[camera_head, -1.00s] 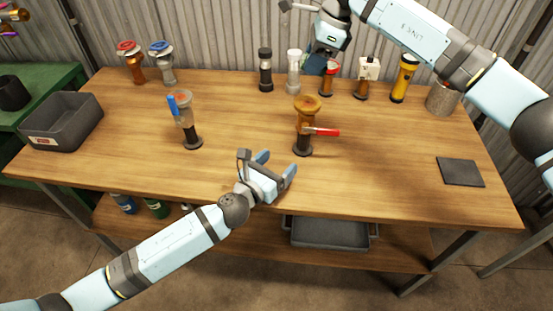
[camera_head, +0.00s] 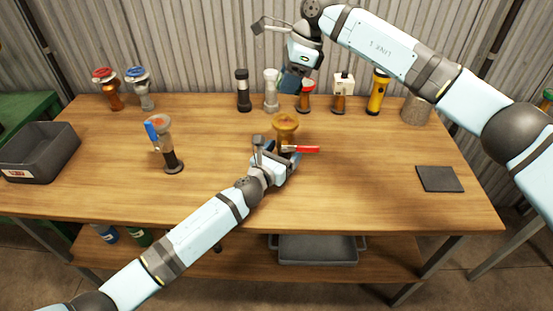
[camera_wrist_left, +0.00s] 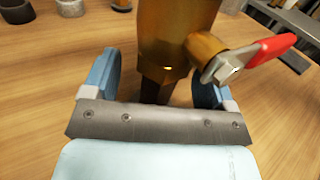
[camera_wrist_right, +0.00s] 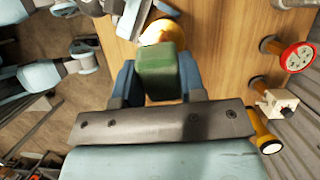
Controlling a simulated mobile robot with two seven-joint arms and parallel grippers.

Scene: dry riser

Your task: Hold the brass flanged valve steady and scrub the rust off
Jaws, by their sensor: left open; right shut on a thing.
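The brass flanged valve (camera_head: 286,122) stands upright on its dark stand near the middle of the bench, its red lever (camera_head: 305,149) pointing right. Rust on it is too small to tell apart. My left gripper (camera_head: 283,155) is open at the valve's near side. In the left wrist view its fingers lie either side of the valve's lower body (camera_wrist_left: 178,35), with gaps showing. My right gripper (camera_head: 293,86) is shut on a green scrub block (camera_wrist_right: 158,72), above and behind the valve. The valve's round top (camera_wrist_right: 158,31) shows beyond the block in the right wrist view.
Several fittings and a yellow torch (camera_head: 377,92) line the back edge. A blue-levered valve (camera_head: 160,135) stands to the left, near a grey bin (camera_head: 68,146). A dark square pad (camera_head: 440,179) lies at the right. The bench between pad and valve is clear.

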